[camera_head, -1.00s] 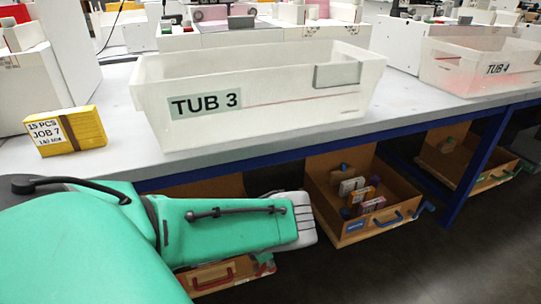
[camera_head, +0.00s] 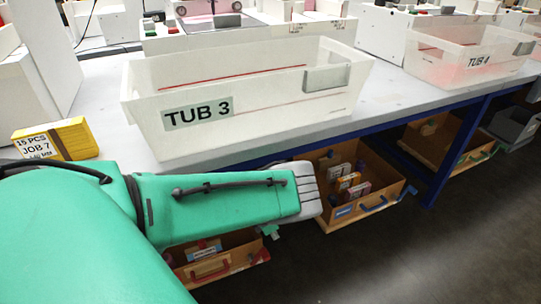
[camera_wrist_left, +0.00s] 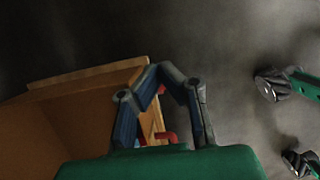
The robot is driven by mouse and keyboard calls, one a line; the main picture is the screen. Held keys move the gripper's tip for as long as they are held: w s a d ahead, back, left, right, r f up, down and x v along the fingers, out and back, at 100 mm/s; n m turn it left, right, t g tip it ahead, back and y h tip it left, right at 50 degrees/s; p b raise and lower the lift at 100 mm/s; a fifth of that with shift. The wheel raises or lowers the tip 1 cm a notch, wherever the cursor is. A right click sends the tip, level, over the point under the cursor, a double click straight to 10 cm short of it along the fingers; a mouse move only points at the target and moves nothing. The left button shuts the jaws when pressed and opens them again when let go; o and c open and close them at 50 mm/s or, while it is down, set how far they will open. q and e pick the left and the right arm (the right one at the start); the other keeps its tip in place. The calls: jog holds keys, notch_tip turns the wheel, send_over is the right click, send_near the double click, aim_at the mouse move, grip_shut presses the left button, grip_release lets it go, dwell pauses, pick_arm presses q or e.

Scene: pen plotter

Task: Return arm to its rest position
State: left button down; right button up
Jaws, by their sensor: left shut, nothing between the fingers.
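My left arm (camera_head: 225,208) comes in from the left in the head view, green with a grey end, and reaches across in front of the table edge. The arm hides most of the gripper there. In the left wrist view my left gripper (camera_wrist_left: 158,73) is shut and empty, its blue-grey fingers brought together. Behind it are a wooden crate (camera_wrist_left: 85,80) and a red handle (camera_wrist_left: 166,137). My right gripper is in neither view.
TUB 3 (camera_head: 250,125) stands on the grey table (camera_head: 385,105), with TUB 4 (camera_head: 470,65) to its right. A yellow JOB 7 pack (camera_head: 55,140) lies at the left. Wooden crates (camera_head: 375,205) sit below the table. Dark open floor (camera_head: 440,260) lies at lower right.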

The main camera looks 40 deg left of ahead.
pick_arm(q)
jog(key=shift+d+r, duration=0.15)
jog(key=shift+d, duration=0.05)
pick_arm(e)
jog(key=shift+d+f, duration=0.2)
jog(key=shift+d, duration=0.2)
pick_arm(q)
jog(key=shift+a, duration=0.15)
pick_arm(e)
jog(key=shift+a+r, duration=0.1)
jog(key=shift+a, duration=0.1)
